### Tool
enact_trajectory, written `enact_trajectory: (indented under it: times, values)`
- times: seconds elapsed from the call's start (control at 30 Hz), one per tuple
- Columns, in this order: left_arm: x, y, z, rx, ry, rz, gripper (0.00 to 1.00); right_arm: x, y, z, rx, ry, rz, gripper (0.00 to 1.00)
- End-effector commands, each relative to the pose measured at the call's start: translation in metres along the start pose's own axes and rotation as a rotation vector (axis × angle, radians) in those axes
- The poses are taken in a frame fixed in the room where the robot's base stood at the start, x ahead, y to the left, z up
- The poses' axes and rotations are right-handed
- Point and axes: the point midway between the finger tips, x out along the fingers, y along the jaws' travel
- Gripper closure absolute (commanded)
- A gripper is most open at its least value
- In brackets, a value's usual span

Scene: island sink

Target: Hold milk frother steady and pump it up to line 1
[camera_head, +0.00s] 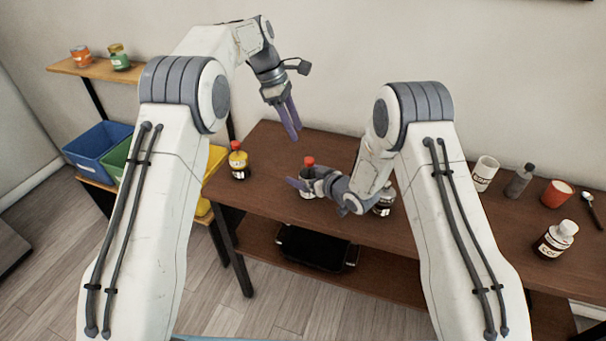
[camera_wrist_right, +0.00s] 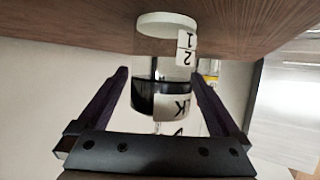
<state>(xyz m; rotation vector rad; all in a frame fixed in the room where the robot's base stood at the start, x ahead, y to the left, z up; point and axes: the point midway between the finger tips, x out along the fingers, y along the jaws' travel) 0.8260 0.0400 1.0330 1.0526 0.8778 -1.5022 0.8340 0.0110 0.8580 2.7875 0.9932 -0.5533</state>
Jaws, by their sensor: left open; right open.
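The milk frother (camera_head: 307,178) stands upright on the brown table, with a red knob on top. In the right wrist view the frother (camera_wrist_right: 160,60) appears upside down: a clear cylinder with a white base, a dark band, labels 1 and 2 near the base, and a label partly reading "LK". My right gripper (camera_head: 305,187) is open at the frother; in its wrist view the fingers (camera_wrist_right: 165,98) lie on either side, with gaps visible. My left gripper (camera_head: 291,122) is open and empty, pointing down above and behind the frother. The frother's knob is out of the wrist view.
A jar (camera_head: 384,204) is partly hidden by my right arm. A white cup (camera_head: 484,174), grey bottle (camera_head: 519,182), red cup (camera_head: 556,193) and labelled jar (camera_head: 556,240) stand right. A black tray (camera_head: 316,250) lies on the lower shelf.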

Motion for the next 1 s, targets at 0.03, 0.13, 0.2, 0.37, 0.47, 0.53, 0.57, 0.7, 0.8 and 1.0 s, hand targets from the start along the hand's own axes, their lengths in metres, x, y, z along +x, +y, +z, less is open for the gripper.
enact_trajectory:
  times: [0.03,0.13,0.2,0.37,0.47,0.53,0.57,0.7,0.8,1.0]
  values:
    - [0.0000,0.0000,0.0000,0.000,0.000,0.000,0.50,0.0044,-0.0006,0.0003,0.000,-0.001,-0.001,0.00]
    - [0.0000,0.0000,0.0000,0.000,0.000,0.000,0.50,0.0088,-0.0004,0.0004,0.001,-0.001,0.000,0.00]
    - [-0.0001,0.0000,0.0001,0.000,0.000,0.000,0.50,0.0099,-0.0003,0.0004,0.001,-0.001,0.000,0.00]
    - [0.0000,0.0000,0.0000,0.000,0.000,0.000,0.50,0.0099,-0.0002,0.0002,0.001,-0.001,0.000,0.00]
    - [0.0000,0.0000,0.0001,0.000,0.000,0.000,0.50,0.0098,-0.0002,0.0002,0.001,-0.001,0.000,0.19]
    - [0.0000,0.0000,0.0001,0.000,0.000,0.000,0.50,0.0098,-0.0002,0.0002,0.001,-0.001,0.000,0.46]
    - [0.0000,0.0000,0.0001,0.000,0.000,0.000,0.50,0.0097,-0.0002,0.0002,0.001,-0.001,0.000,0.57]
    - [0.0000,0.0000,0.0001,0.000,0.000,0.000,0.50,0.0096,-0.0001,0.0001,0.001,-0.001,0.001,0.48]
    - [0.0000,0.0000,0.0001,0.000,0.000,0.000,0.50,0.0096,0.0000,0.0001,0.001,-0.001,0.001,0.86]
    - [0.0000,0.0000,0.0001,0.000,0.000,0.000,0.50,0.0096,0.0000,-0.0001,0.001,0.000,0.001,0.91]
